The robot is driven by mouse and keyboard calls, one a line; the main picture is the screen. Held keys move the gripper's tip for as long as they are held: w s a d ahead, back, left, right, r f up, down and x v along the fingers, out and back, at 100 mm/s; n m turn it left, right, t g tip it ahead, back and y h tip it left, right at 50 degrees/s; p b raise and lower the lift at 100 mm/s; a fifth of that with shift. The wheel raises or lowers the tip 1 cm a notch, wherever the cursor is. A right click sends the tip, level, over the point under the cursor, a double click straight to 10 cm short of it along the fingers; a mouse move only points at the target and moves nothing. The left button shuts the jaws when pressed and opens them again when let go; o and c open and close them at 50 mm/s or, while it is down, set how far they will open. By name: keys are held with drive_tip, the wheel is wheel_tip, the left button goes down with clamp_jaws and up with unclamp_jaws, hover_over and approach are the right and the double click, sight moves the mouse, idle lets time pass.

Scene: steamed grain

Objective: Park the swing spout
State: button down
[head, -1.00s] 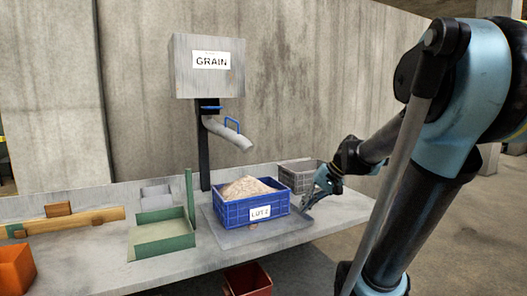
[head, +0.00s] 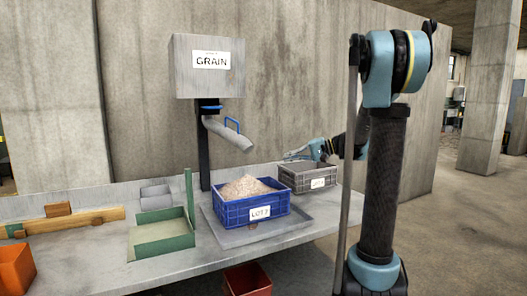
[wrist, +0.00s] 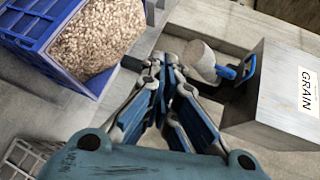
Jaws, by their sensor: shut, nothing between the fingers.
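The grey swing spout (head: 227,134) hangs under the GRAIN hopper (head: 209,66). The blue LOT crate (head: 252,211) is heaped with grain (head: 248,187). My gripper (head: 296,156) is shut and empty, above the grey crate and right of the spout, clear of it. In the wrist view, the spout (wrist: 199,59) and its blue handle (wrist: 245,72) lie beyond and right of my fingers (wrist: 163,75).
A green bin (head: 163,239) with a tall post stands left. A dark post (head: 204,160) carries the hopper. A red bin (head: 248,280) is below the table edge.

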drive_tip(key=w+d+r+y, duration=0.1)
drive_tip(key=w+r+y, duration=0.1)
drive_tip(key=w, duration=0.5)
drive_tip(key=shift+w+d+r+y, duration=0.15)
drive_tip(key=shift+w+r+y, duration=0.2)
drive_tip(key=shift+y, duration=0.15)
drive_tip(key=s+a, duration=0.2)
drive_tip(key=a, duration=1.1)
drive_tip(key=shift+f, duration=0.2)
drive_tip(key=shift+s, duration=0.1)
